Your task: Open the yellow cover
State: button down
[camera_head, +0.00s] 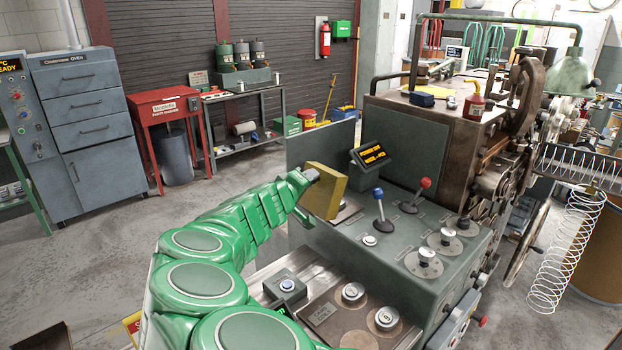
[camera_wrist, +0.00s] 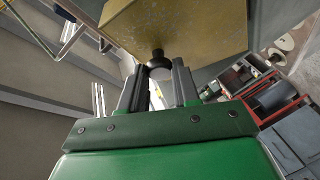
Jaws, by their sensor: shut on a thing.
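The yellow cover (camera_head: 325,190) is a worn box shape at the left end of the grey control console. It stands tilted up, with part of a pale plate (camera_head: 346,211) showing beside it. In the wrist view the cover (camera_wrist: 175,28) fills the top, and a dark round knob (camera_wrist: 157,58) sticks out of it. My gripper (camera_wrist: 160,70) has its two fingers on either side of this knob and is shut on it. In the head view my gripper (camera_head: 309,176) meets the cover's left side; the knob is hard to make out there. What lies behind the cover is hidden.
The console carries a blue-knobbed lever (camera_head: 379,204), a red-knobbed lever (camera_head: 415,195), several dials and a small lit display (camera_head: 370,154). A grey upright panel (camera_head: 310,150) stands behind the cover. Open floor (camera_head: 100,260) lies to the left.

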jog(key=shift+s+a+f+n+t+h, duration=0.6)
jog(key=shift+s+a+f+t, duration=0.35)
jog(key=shift+s+a+t, duration=0.35)
jog(key=shift+d, duration=0.1)
jog(key=c, duration=0.8)
grip_release()
jog(key=shift+v, duration=3.9)
jog(key=shift+f, duration=0.15)
